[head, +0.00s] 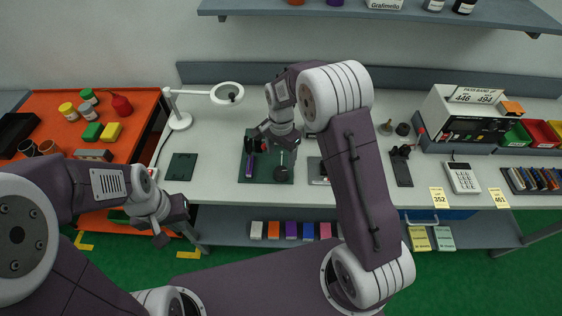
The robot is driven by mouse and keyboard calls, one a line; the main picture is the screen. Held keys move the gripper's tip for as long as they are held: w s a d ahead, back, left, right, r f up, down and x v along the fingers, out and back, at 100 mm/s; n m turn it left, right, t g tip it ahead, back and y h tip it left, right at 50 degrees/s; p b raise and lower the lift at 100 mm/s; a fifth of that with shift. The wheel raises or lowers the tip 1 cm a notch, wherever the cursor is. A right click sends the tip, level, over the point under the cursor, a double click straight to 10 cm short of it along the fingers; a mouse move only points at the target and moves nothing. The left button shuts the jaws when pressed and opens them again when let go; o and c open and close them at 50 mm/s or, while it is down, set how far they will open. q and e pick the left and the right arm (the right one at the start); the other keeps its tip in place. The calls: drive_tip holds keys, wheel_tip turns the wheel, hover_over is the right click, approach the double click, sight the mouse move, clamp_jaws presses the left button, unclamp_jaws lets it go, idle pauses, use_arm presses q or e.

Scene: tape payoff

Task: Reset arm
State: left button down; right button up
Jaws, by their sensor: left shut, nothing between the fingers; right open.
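My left gripper (172,230) hangs at the lower left, in front of the white bench's front edge and above the floor. It is shut and holds nothing. My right arm reaches up and over the bench, and its gripper (270,144) points down above the dark green mat (267,179). The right gripper is open. On the mat near it are a purple-handled tool (249,167) and a dark round tool (280,174). My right arm hides part of the bench behind it.
An orange table (70,144) with jars, blocks and a red item stands at left. A white lamp (180,119) stands near the mat. A shelf (420,14) hangs above; coloured boxes (291,230) sit below.

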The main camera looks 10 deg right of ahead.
idle(0.4)
drive_tip(key=shift+w+d+r, duration=0.1)
drive_tip(key=s+d+r+t+b, duration=0.1)
drive_tip(key=s+d+r, duration=0.2)
drive_tip(key=r, duration=0.3)
drive_tip(key=s+f+n, duration=0.1)
drive_tip(key=s+n, duration=0.4)
drive_tip(key=s, duration=0.2)
drive_tip(key=s+d+f+n, duration=0.1)
drive_tip(key=s+f+n, duration=0.1)
drive_tip(key=s+n, duration=0.3)
drive_tip(key=s+b, duration=0.1)
drive_tip(key=s, duration=0.2)
drive_tip(key=shift+d+f+n, duration=0.15)
drive_tip(key=shift+f+n, duration=0.15)
drive_tip(key=shift+s, duration=0.25)
